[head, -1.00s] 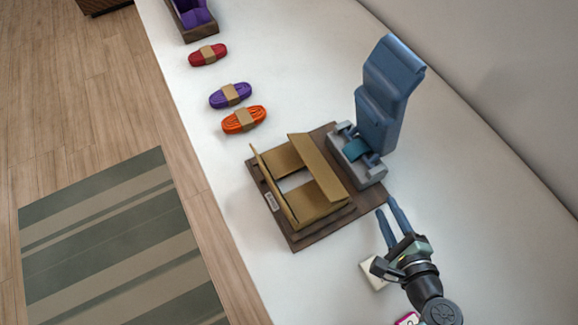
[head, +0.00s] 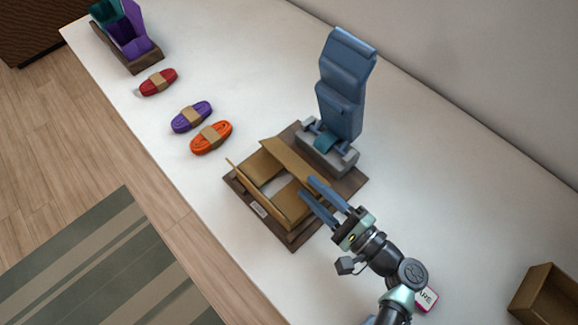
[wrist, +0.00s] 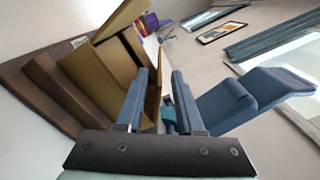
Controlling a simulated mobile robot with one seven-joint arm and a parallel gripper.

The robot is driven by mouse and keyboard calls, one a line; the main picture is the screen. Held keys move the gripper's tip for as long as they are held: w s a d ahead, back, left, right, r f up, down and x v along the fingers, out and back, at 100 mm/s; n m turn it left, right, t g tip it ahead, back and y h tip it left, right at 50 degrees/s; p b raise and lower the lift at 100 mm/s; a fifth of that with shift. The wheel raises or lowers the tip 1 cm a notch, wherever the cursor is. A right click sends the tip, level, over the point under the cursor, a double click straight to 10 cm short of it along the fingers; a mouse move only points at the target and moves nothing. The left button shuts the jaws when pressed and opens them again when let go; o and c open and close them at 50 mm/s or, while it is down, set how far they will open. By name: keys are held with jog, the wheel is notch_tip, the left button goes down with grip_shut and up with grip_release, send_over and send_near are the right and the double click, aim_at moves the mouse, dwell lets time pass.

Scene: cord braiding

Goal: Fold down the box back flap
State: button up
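The open cardboard box (head: 264,166) sits on a dark wooden base (head: 288,241). Its short flaps lean inward; a long tan flap (head: 291,160) stands tilted along the blue device's side, and another long flap (head: 256,195) stands on the opposite side. My gripper (head: 308,187) is open, its two blue fingers at the box's near right end. One finger overlaps the end of the device-side flap in the picture. In the wrist view the fingers (wrist: 162,75) are apart, with a tan panel edge (wrist: 154,90) visible beside the left finger; I cannot tell whether they touch.
A blue clamp-like device (head: 342,90) stands right behind the box. Orange (head: 211,138), purple (head: 191,117) and red (head: 158,82) cord bundles lie to the left. A bin (head: 144,58) stands far left, a tan box (head: 549,291) at lower right.

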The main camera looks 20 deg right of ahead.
aim_at(291, 171)
jog(key=x, duration=0.7)
jog(key=shift+s, duration=0.1)
grip_shut()
